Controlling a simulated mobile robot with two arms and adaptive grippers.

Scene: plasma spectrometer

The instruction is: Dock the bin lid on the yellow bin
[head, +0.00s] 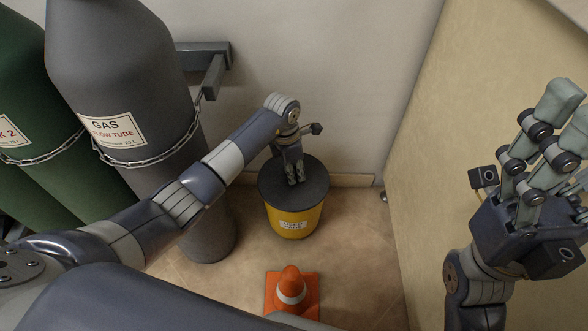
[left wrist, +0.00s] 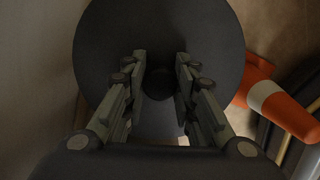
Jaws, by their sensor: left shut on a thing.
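The yellow bin (head: 294,221) stands on the floor near the back wall, with a white label on its front. The dark round bin lid (head: 315,181) lies over the bin's top and looks about level; I cannot tell whether it is fully seated. My left gripper (head: 296,180) points down onto the lid's middle. In the left wrist view the fingers (left wrist: 160,75) are shut on the lid's round knob (left wrist: 160,84), and the lid (left wrist: 200,30) fills the upper middle. My right gripper (head: 560,130) is raised at the right, away from the bin, with its fingers apart and empty.
An orange traffic cone (head: 291,291) stands in front of the bin, and shows in the left wrist view (left wrist: 275,103). A grey gas cylinder (head: 115,60) and a green one (head: 25,80) stand chained at the left. A beige panel (head: 450,120) rises at the right.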

